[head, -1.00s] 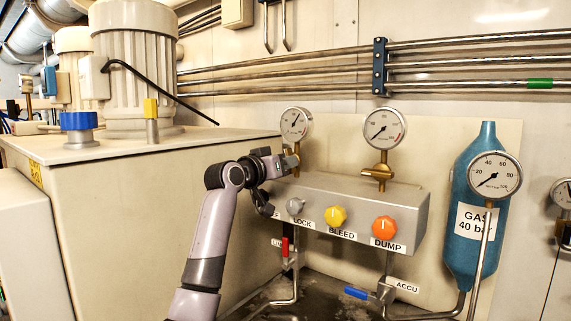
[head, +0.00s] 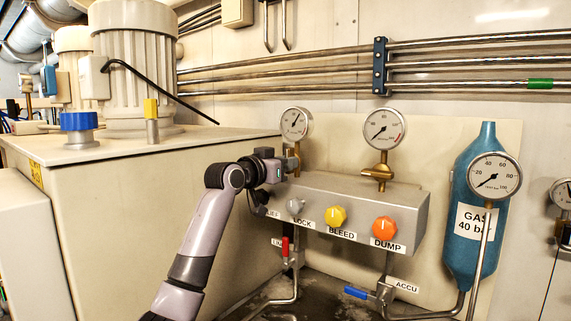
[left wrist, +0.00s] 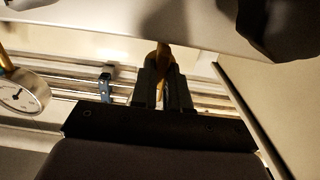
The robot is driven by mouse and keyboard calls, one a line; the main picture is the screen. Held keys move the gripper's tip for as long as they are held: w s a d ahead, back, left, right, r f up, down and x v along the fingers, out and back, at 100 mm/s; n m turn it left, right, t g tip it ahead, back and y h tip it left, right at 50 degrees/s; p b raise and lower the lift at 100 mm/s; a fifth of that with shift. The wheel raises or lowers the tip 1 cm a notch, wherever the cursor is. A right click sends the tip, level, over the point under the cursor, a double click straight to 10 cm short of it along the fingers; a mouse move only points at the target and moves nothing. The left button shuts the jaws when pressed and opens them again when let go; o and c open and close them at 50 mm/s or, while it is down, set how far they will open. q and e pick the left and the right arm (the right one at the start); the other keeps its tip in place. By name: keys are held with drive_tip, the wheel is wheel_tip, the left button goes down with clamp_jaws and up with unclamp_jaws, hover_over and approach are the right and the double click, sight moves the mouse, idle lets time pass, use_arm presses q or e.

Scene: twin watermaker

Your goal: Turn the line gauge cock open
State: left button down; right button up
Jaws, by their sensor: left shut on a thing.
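The line gauge (head: 295,123) stands at the left end of the grey valve block, its brass stem and cock (head: 293,150) below the dial. My left gripper (head: 284,166) is at this stem, by the block's upper left corner. In the left wrist view its two dark fingers (left wrist: 164,88) are shut on a narrow brass piece (left wrist: 162,57), which appears to be the cock's handle. The handle's exact angle is hidden by the gripper in the head view. My right gripper is not in view.
The grey valve block (head: 390,200) carries a grey LOCK knob (head: 295,206), yellow BLEED knob (head: 336,216) and orange DUMP knob (head: 384,228). A second gauge (head: 384,127) stands to the right. The large beige tank (head: 150,220) lies beside my left arm.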

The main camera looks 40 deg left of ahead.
use_arm(q)
drive_tip(key=c, duration=1.1)
unclamp_jaws()
drive_tip(key=shift+s+d+b, duration=0.2)
drive_tip(key=shift+s+b, duration=0.3)
drive_tip(key=shift+s, duration=1.3)
drive_tip(key=shift+s+d+b, duration=0.2)
drive_tip(key=shift+s+b, duration=0.3)
drive_tip(key=shift+s, duration=1.25)
